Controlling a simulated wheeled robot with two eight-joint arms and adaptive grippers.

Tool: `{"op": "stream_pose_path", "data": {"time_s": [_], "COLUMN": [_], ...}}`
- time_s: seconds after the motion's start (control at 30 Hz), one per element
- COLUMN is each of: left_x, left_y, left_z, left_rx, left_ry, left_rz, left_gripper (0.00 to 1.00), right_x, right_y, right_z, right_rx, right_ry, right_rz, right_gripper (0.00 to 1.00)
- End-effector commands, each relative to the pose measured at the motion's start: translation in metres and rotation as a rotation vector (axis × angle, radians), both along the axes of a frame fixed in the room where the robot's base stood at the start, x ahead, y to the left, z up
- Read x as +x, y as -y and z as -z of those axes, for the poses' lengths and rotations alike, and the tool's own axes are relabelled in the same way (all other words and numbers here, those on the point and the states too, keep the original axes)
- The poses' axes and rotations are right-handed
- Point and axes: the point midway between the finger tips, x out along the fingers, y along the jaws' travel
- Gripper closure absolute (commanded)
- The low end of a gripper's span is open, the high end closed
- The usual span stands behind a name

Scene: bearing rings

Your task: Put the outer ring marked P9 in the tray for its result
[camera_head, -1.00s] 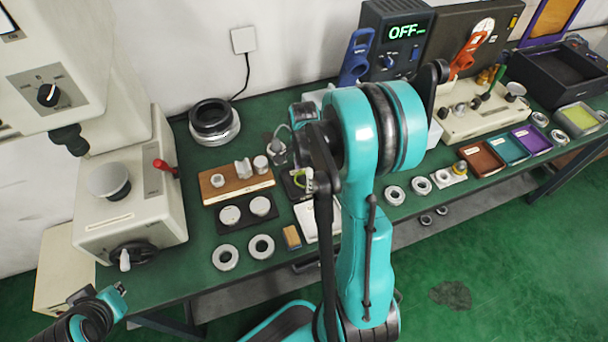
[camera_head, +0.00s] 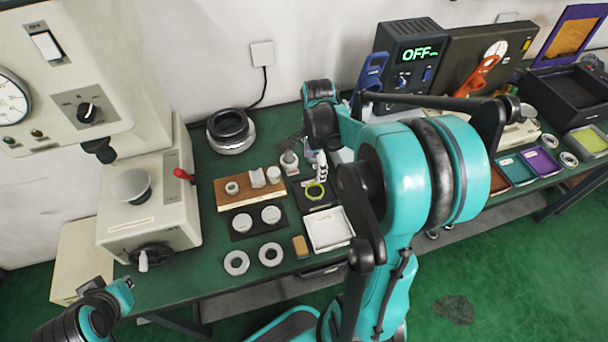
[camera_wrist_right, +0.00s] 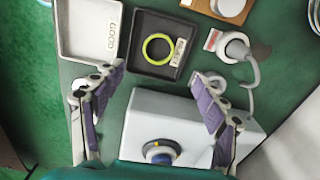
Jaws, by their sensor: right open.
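I cannot read a P9 mark on any ring. Two grey metal rings (camera_head: 236,262) (camera_head: 271,254) lie side by side on the green table. A yellow-green ring (camera_wrist_right: 158,49) lies in a black tray (camera_wrist_right: 141,66) with a small label I cannot read clearly. Beside it is a white tray (camera_wrist_right: 92,50) labelled GOOD, which looks empty; it also shows in the head view (camera_head: 328,246). My right gripper (camera_wrist_right: 158,80) is open and empty above the table, near these trays; my arm mostly hides it in the head view. My left gripper (camera_head: 122,290) is at lower left, its jaws unclear.
A press-like machine (camera_head: 150,210) stands left. A wooden block (camera_head: 245,198) holds small parts; a dark pad (camera_head: 240,234) holds two pale discs. A white box with a knob (camera_wrist_right: 187,120) lies below the right gripper. Coloured trays (camera_head: 515,170) and an OFF display (camera_head: 405,60) are right.

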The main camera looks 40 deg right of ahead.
Motion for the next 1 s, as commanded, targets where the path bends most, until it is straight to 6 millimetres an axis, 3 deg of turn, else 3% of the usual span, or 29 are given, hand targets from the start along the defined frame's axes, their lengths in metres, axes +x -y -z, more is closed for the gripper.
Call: {"op": "stream_pose_path", "data": {"time_s": [0.17,0.3,0.5,0.6,0.8,1.0], "left_x": [0.0,0.0,0.0,0.0,0.0,0.0], "left_y": [0.0,0.0,0.0,0.0,0.0,0.0], "left_z": [0.0,0.0,0.0,0.0,0.0,0.0], "left_rx": [0.0,0.0,0.0,0.0,0.0,0.0], "left_ry": [0.0,0.0,0.0,0.0,0.0,0.0], "left_rz": [0.0,0.0,0.0,0.0,0.0,0.0], "left_gripper": [1.0,1.0,1.0,1.0,1.0,1.0], "right_x": [-0.01,-0.026,-0.055,-0.066,-0.075,-0.075], "right_y": [-0.044,-0.09,-0.145,-0.162,-0.177,-0.178], "right_z": [-0.029,-0.054,-0.07,-0.072,-0.072,-0.073], "right_rx": [-0.059,-0.164,-0.363,-0.458,-0.563,-0.573], "right_ry": [0.099,0.215,0.348,0.388,0.421,0.423], "right_rz": [-0.352,-0.781,-1.349,-1.552,-1.748,-1.765], "right_gripper": [0.27,0.27,0.27,0.27,0.27,0.27]}}
